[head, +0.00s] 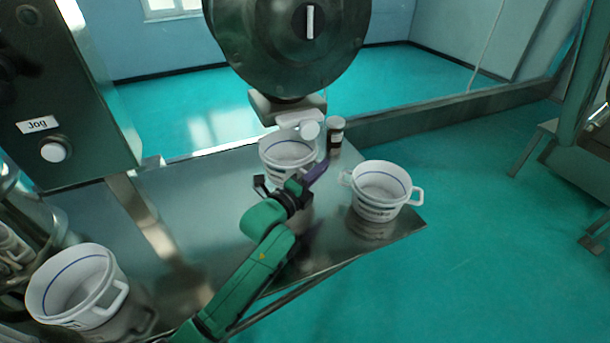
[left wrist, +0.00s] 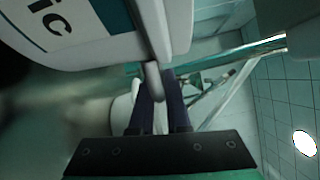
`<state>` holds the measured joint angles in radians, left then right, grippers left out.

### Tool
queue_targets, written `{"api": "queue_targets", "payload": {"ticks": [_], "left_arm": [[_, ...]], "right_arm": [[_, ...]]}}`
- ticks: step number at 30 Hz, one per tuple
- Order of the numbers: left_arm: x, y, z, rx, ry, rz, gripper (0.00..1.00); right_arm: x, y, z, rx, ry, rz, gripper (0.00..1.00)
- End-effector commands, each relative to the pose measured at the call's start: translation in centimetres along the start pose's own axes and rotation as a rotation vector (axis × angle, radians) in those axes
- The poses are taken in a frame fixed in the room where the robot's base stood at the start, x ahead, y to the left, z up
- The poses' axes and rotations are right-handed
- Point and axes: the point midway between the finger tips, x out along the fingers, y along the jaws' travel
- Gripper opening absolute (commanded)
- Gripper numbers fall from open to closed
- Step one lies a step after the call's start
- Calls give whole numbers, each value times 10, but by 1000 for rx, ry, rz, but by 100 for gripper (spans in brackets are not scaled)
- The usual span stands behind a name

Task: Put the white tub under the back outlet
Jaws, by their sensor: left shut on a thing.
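A white tub (head: 285,150) with a blue line inside its rim stands upright at the back of the metal table. The white outlet (head: 310,130) of the dark round machine is just above its back right side in the head view; I cannot tell how well it is centred. My left gripper (head: 318,172) is at the tub's right side, its purple fingers shut on the tub's handle. In the left wrist view the fingers (left wrist: 160,88) close around the handle, and the lettered tub wall (left wrist: 85,35) fills the upper left. My right gripper is not in view.
A second white tub (head: 381,185) stands near the table's right corner, and a third (head: 75,287) at the lower left. A control box (head: 70,110) stands left. The table middle (head: 195,215) is clear.

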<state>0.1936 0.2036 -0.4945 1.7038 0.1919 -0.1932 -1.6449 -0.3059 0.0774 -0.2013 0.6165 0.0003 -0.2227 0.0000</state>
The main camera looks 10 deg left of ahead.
Motion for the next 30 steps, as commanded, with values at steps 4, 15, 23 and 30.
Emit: {"api": "queue_targets", "payload": {"ticks": [4, 15, 23, 30], "left_arm": [[0, 25, -3, 0, -2, 2, 0], [-1, 47, -6, 2, -2, -1, 0], [-1, 49, -6, 1, -2, 0, 44], [-1, 48, -6, 1, -2, 0, 44]], "right_arm": [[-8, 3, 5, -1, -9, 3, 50], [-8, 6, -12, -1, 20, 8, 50], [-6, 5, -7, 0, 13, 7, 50], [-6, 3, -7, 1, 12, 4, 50]]}}
